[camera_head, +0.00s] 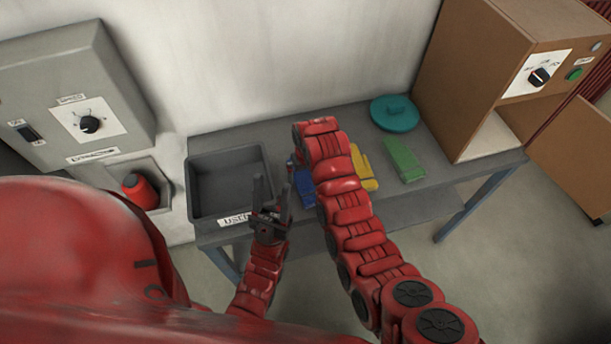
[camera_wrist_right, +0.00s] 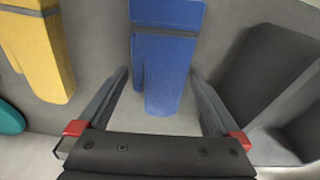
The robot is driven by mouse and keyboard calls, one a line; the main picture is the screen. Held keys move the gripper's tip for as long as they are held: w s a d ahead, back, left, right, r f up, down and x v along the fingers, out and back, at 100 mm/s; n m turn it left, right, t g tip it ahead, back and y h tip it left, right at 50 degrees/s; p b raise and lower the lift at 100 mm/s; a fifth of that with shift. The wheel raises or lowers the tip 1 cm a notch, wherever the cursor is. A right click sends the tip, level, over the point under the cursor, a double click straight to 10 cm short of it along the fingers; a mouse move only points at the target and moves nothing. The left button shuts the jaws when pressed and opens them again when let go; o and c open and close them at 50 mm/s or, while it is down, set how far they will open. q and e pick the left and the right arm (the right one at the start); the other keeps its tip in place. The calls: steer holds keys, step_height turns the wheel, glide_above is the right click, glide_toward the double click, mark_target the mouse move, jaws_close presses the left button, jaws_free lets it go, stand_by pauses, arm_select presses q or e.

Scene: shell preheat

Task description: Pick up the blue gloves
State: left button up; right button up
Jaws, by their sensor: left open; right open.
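The blue gloves (camera_head: 305,188) lie on the grey table, partly hidden behind my right arm. In the right wrist view the blue gloves (camera_wrist_right: 165,62) lie ahead of my right gripper (camera_wrist_right: 162,80), centred between its two spread fingers. The fingers are apart with nothing held; I cannot tell how far above the gloves they are. In the head view the right gripper is hidden behind its own arm. My left gripper (camera_head: 272,195) is open and empty, left of the blue gloves, near the right side of the bin.
A dark grey bin (camera_head: 204,208) stands left. Yellow gloves (camera_head: 362,170), green gloves (camera_head: 405,160) and a teal lidded item (camera_head: 394,113) lie right of the blue gloves. A brown cabinet (camera_head: 465,70) stands at the table's right end, a grey control box (camera_head: 60,100) at left.

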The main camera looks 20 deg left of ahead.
steer(key=shift+w+f, duration=0.1)
steer(key=shift+f, duration=0.5)
steer(key=shift+c, duration=0.3)
steer(key=c, duration=1.2)
steer(key=shift+a+r, duration=0.1)
steer(key=shift+r, duration=0.05)
